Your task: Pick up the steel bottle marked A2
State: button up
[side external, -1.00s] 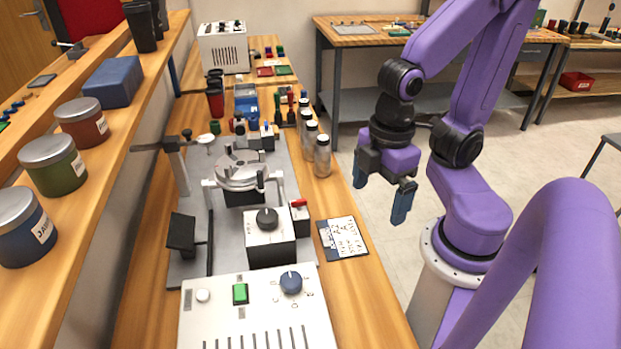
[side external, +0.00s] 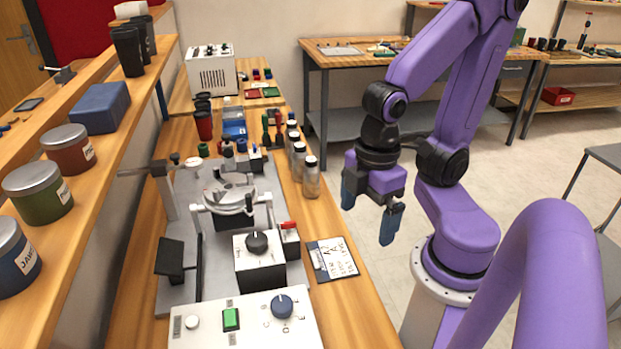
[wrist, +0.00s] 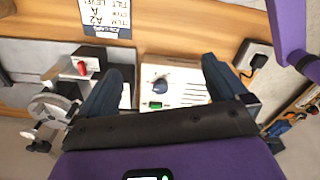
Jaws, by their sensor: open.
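Several small bottles with pale bodies stand in a row along the right side of the bench; the nearest bottle (side external: 311,180) has a dark cap with a light top. I cannot read a mark A2 on any bottle, and the farther ones partly hide each other. My gripper (side external: 368,216) is open and empty, fingers pointing down, to the right of the bottles and apart from them. In the wrist view my gripper (wrist: 163,80) has its two dark blue fingers spread apart, with nothing between them.
A card marked A2 (side external: 332,259) lies flat near the bench's right edge. A round metal fixture (side external: 232,198), a knob box (side external: 258,262) and a control panel (side external: 247,325) fill the bench middle. A shelf with jars (side external: 70,150) runs along the left. Open floor lies right of the bench.

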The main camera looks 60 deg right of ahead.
jog(key=c, duration=0.3)
